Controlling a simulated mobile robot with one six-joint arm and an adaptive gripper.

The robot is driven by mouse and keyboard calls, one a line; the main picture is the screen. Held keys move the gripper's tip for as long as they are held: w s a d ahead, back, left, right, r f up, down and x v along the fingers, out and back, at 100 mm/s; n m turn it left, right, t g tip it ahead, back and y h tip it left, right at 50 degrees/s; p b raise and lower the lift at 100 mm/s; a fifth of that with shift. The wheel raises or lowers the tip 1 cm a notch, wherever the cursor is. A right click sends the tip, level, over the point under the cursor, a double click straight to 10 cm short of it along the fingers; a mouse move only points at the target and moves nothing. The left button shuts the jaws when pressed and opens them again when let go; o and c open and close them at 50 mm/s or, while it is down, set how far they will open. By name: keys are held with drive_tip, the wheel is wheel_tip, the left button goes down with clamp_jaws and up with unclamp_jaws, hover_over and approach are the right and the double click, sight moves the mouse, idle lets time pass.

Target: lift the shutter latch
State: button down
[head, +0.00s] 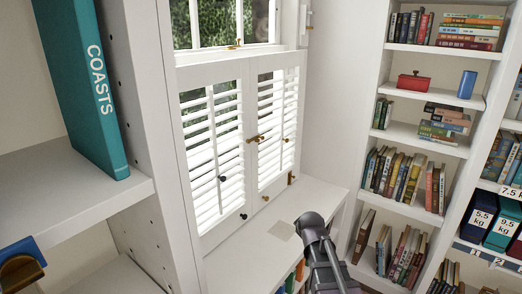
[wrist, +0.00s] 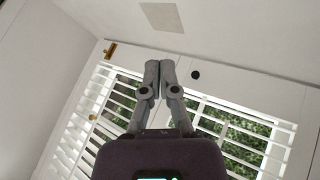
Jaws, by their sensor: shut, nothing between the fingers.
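The shutter latch (head: 257,138) is a small brass piece where the two white louvred shutter panels meet, about halfway up in the head view. I cannot make out its exact position. My gripper (wrist: 153,66) is shut and empty in the wrist view, its two grey fingers together in front of the shutters. In the head view the dark end of my arm is above the sill, lower and to the right of the latch, clearly apart from it. I cannot identify the latch in the wrist view; my gripper covers part of the panels there.
The shutters (head: 210,85) also carry dark knobs (head: 243,216) and a brass fitting (head: 291,178) low on the right. A white sill (head: 240,262) with a beige patch (head: 283,230) runs below. Bookshelves (head: 366,100) stand right; a teal book (head: 85,90) stands near left.

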drive_tip(key=w+a+r+n+t+y+b, duration=0.1)
drive_tip(key=w+a+r+n+t+b, duration=0.1)
drive_tip(key=w+a+n+t, duration=0.3)
drive_tip(key=w+a+r+n+t+y+b, duration=0.1)
drive_tip(key=w+r+n+t+b, duration=0.15)
drive_tip(key=w, duration=0.55)
drive_tip(key=w+a+r+n+t+y+b, duration=0.3)
drive_tip(key=w+a+r+n+t+y, duration=0.1)
drive_tip(key=a+r+n+t, duration=0.3)
drive_tip(key=shift+w+a+r+n+b, duration=0.3)
drive_tip(key=shift+w+a+r+n, duration=0.65)
drive_tip(key=shift+n, duration=0.9)
drive_tip(key=shift+s+d+r, duration=0.1)
drive_tip(key=shift+d, duration=0.05)
drive_tip(key=p, duration=0.4)
approach(258, 137)
drive_tip(key=w+a, duration=0.3)
drive_tip(key=shift+w+d+r+p, duration=1.05)
drive_tip(key=shift+w+r+p, duration=0.1)
drive_tip(key=shift+p, duration=0.15)
drive_tip(key=shift+s+a, duration=0.1)
